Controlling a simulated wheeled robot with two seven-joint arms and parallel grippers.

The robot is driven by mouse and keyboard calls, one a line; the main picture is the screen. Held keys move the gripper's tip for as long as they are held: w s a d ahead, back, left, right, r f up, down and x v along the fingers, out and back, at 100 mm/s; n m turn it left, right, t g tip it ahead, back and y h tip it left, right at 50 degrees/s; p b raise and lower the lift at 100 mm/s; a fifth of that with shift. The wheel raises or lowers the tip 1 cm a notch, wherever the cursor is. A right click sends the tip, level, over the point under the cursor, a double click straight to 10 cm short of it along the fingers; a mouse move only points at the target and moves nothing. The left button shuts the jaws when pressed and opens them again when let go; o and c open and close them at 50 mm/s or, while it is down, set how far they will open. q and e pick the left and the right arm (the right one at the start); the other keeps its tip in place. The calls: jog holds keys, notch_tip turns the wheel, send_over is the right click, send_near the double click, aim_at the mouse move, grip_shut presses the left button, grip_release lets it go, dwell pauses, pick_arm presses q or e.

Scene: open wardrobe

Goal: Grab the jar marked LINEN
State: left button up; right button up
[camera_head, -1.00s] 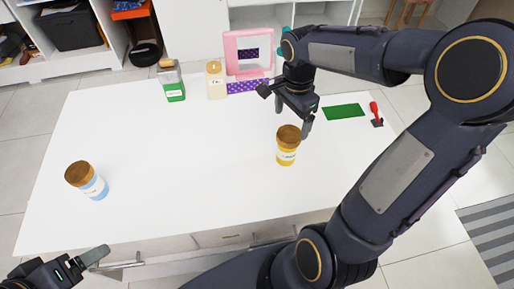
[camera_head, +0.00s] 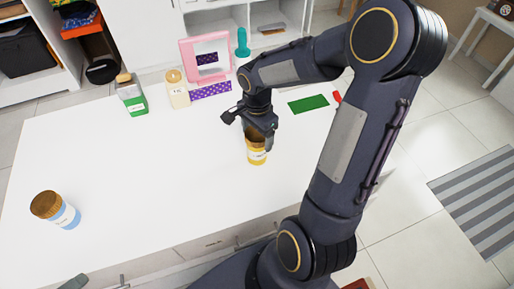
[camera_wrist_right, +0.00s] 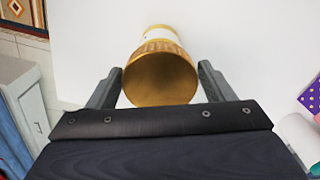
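A yellow jar (camera_head: 257,157) with a brown lid and a white label stands upright on the white table. My right gripper (camera_head: 256,134) is above it with its fingers around the lid. In the right wrist view the lid (camera_wrist_right: 160,80) is between the two spread fingers, and a firm hold does not show. A blue jar (camera_head: 68,216) with a brown lid and white label stands at the table's left. The label writing is too small to read. Only a fingertip of my left gripper (camera_head: 74,282) shows at the bottom left edge.
A green-and-clear container (camera_head: 132,95) and a cream jar (camera_head: 178,95) stand at the back left. Behind are a pink frame (camera_head: 207,60), a purple dotted strip (camera_head: 210,90) and a teal object (camera_head: 242,43). A green mat (camera_head: 308,104) lies right. The table's middle left is clear.

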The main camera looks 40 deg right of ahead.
jog(key=c, duration=0.9)
jog(key=shift+c, duration=0.5)
jog(key=shift+r, duration=0.1)
